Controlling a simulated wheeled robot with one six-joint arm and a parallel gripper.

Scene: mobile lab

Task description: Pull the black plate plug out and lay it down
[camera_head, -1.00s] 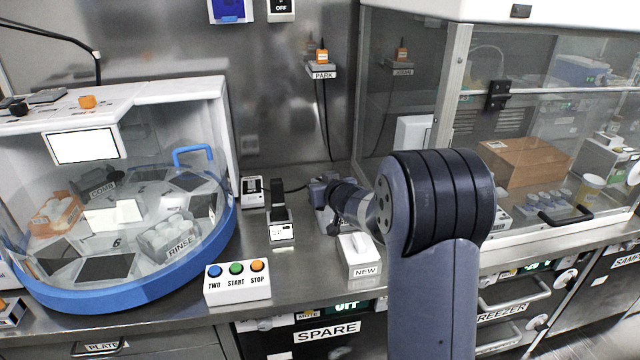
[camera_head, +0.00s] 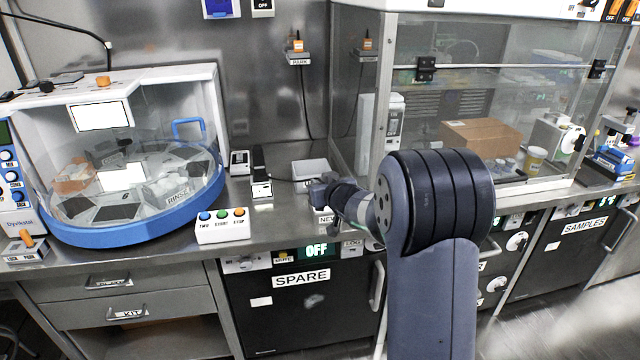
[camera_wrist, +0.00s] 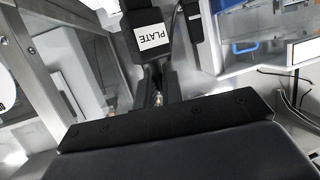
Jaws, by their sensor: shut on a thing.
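The black plate plug (camera_wrist: 132,22) shows in the wrist view with a white PLATE label. My gripper (camera_wrist: 158,90) is shut on it, with the plug reaching beyond the fingertips. In the head view my gripper (camera_head: 322,191) is over the counter, behind the NEW box. A thin dark cord runs left from it along the counter. The plug itself is hard to make out there, and its prongs cannot be told.
A pale tray (camera_head: 311,168) lies just behind my gripper. The NEW box (camera_head: 325,217) is partly hidden by my arm. A black upright piece on a white block (camera_head: 262,189) and a button box (camera_head: 222,226) stand left. A glass cabinet (camera_head: 465,100) stands right.

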